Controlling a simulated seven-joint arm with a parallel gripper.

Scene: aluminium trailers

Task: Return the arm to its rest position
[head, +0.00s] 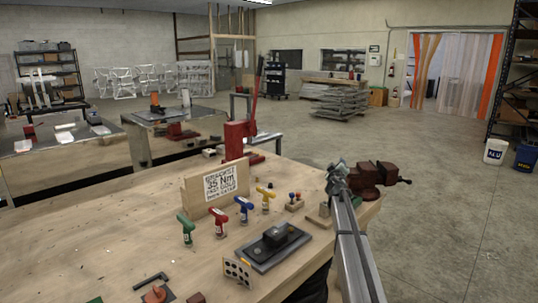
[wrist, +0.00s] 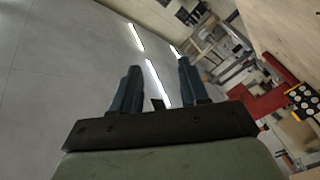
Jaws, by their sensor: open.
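My gripper (wrist: 158,92) shows in the wrist view with its two dark blue fingers apart and nothing between them. Beyond the fingers are a grey surface and bright light strips. In the head view my arm reaches from the bottom edge up over the right end of the wooden workbench (head: 130,225). My gripper's fingertips cannot be made out clearly there, near the red-brown vise (head: 368,178).
Green, red, blue and yellow T-handled tools (head: 243,208) stand before a wooden sign board (head: 200,196). A dark block on a grey plate (head: 290,254) lies left of my arm. A red press (head: 240,140) stands behind. Open concrete floor (head: 450,200) lies right.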

